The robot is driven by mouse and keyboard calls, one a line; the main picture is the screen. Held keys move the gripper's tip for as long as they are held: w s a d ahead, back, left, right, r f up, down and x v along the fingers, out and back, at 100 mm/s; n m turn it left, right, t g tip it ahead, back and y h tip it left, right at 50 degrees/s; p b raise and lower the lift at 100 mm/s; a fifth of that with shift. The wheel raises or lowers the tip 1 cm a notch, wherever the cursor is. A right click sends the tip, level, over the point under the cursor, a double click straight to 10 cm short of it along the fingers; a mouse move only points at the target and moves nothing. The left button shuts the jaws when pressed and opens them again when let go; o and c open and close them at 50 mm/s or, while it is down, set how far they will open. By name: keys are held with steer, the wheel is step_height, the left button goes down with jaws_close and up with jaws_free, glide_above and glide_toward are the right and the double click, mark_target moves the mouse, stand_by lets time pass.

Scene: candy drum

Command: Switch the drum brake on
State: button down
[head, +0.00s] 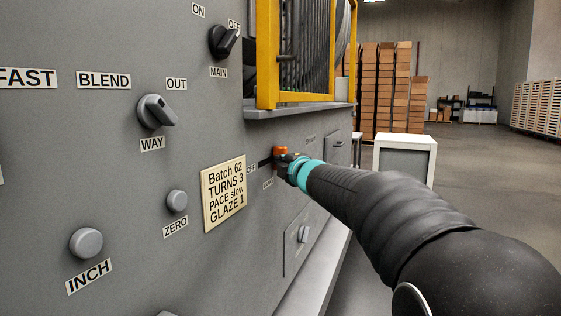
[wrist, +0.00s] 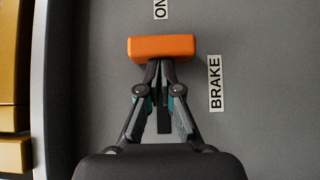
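The brake lever's orange handle (wrist: 161,48) stands out from the grey panel, with the BRAKE label (wrist: 215,82) beside it and the ON label (wrist: 160,9) just above it in the wrist view. The handle also shows in the head view (head: 280,150), right of the OFF label (head: 251,168). My gripper (wrist: 160,68) has its fingertips drawn together at the handle's lower edge in the wrist view, on the side away from ON. They look touching or nearly touching it; contact is not certain. I see nothing clearly held between the fingers.
The panel carries the MAIN switch (head: 224,41), the WAY knob (head: 156,111), ZERO button (head: 177,200), INCH button (head: 86,243) and a batch card (head: 223,197). A yellow guard frame (head: 266,60) juts out above. Open floor and a white cabinet (head: 404,163) lie to the right.

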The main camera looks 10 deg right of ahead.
steer(key=shift+d+r, duration=0.1)
steer(key=shift+d, duration=0.1)
steer(key=s, duration=0.1)
steer(key=s+a+b, duration=0.2)
steer(key=shift+s+a+f, duration=0.2)
steer(key=shift+s+a, duration=0.05)
steer(key=shift+s, duration=0.1)
steer(key=v, duration=0.9)
steer(key=shift+s+p, duration=0.35)
steer(key=shift+s, duration=0.05)
steer(key=shift+d+r, duration=0.1)
